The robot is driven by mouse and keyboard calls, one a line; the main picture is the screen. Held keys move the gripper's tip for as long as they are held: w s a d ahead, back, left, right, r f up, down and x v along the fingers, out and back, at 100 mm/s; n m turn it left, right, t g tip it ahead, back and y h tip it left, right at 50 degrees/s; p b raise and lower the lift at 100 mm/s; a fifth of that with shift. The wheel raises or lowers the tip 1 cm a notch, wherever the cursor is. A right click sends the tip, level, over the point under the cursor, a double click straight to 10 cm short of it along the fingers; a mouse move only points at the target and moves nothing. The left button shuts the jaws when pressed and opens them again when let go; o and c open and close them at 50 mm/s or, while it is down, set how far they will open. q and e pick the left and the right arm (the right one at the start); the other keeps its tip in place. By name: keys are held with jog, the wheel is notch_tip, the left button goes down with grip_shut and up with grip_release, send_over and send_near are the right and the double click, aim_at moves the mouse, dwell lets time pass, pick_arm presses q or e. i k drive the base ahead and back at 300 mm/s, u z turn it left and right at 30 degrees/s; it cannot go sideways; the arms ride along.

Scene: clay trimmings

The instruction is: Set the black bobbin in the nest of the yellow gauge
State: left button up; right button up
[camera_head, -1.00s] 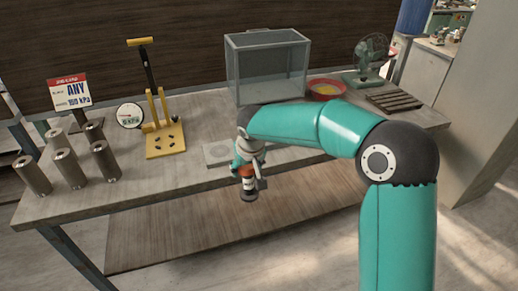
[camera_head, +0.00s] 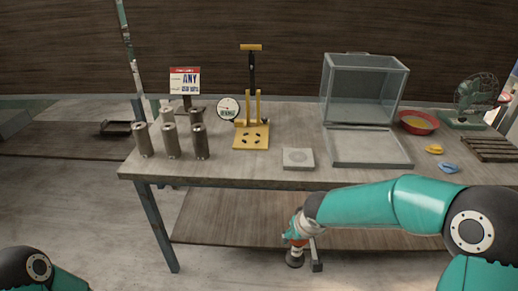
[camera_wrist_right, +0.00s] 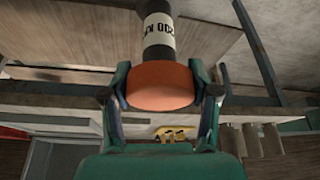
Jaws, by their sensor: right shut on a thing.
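The black bobbin (camera_head: 294,261) has a white printed band and an orange-red end. My right gripper (camera_head: 299,239) is shut on that orange end and holds the bobbin in front of the table's front edge, apart from the table. The right wrist view shows the bobbin's black body (camera_wrist_right: 157,53) with its printed band and the orange end between both fingers (camera_wrist_right: 160,80). The yellow gauge (camera_head: 251,136) stands upright on the table, with a holed base plate, a black lever with a yellow handle, and a round dial (camera_head: 228,107) at its left. I cannot make out which part is the nest. My left gripper is out of view.
Several grey metal cylinders (camera_head: 171,141) and a sign (camera_head: 185,81) stand left of the gauge. A flat grey pad (camera_head: 298,159) lies near the table's (camera_head: 230,173) front edge. A glass tank (camera_head: 365,92), red bowl (camera_head: 417,122) and fan (camera_head: 475,95) stand to the right.

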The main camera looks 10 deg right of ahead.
aim_at(251, 138)
jog(key=k, duration=1)
jog(key=u, duration=0.25)
jog(key=i, duration=0.6)
jog(key=u, duration=0.5)
jog(key=i, duration=1.4)
jog(key=z, duration=0.75)
